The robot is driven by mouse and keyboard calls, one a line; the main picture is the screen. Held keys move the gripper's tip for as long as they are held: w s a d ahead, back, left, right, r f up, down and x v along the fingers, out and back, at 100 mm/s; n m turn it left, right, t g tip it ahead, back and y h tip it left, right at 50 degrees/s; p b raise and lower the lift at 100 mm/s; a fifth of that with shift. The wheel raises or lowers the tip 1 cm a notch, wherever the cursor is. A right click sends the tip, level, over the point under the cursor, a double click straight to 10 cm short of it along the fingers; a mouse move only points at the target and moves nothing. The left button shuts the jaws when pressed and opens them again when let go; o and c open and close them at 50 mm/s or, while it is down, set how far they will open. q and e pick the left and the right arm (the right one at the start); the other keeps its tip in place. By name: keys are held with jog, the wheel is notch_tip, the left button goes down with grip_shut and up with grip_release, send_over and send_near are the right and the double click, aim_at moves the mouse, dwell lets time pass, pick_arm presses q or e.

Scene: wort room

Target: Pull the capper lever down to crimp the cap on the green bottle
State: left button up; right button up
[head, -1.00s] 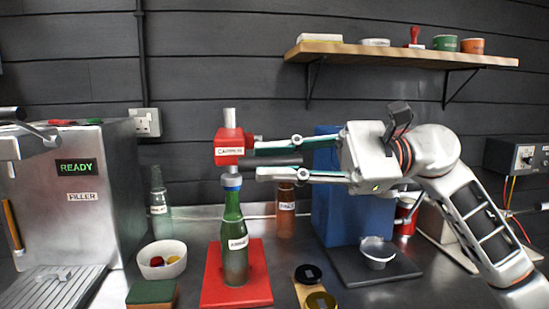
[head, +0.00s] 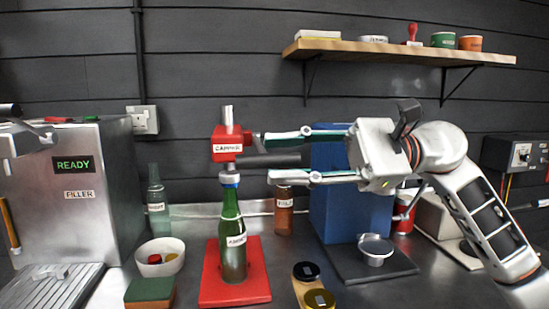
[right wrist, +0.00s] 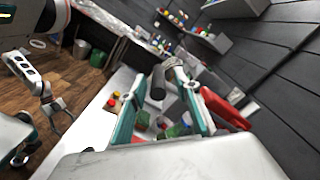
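The green bottle (head: 232,235) stands upright on the capper's red base (head: 262,285), directly below the red capper head (head: 226,143). A blue-and-silver piece sits at the bottle's mouth; the cap itself cannot be made out. The dark lever (head: 262,160) sticks out level to the right from the capper head. My right gripper (head: 268,158) is open, one finger above and one below the lever, apart from it. In the right wrist view the lever's dark end (right wrist: 158,82) shows between the fingers. A grey claw-like part (right wrist: 50,108) there may be my left gripper; its state is unclear.
A filler machine (head: 75,190) reading READY stands at left. A white bowl (head: 160,246) and a sponge-like block (head: 150,290) lie left of the base. Two round-topped pieces (head: 306,271) lie right of it. A blue block (head: 335,190) stands behind my right gripper.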

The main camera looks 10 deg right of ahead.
jog(key=d, duration=1)
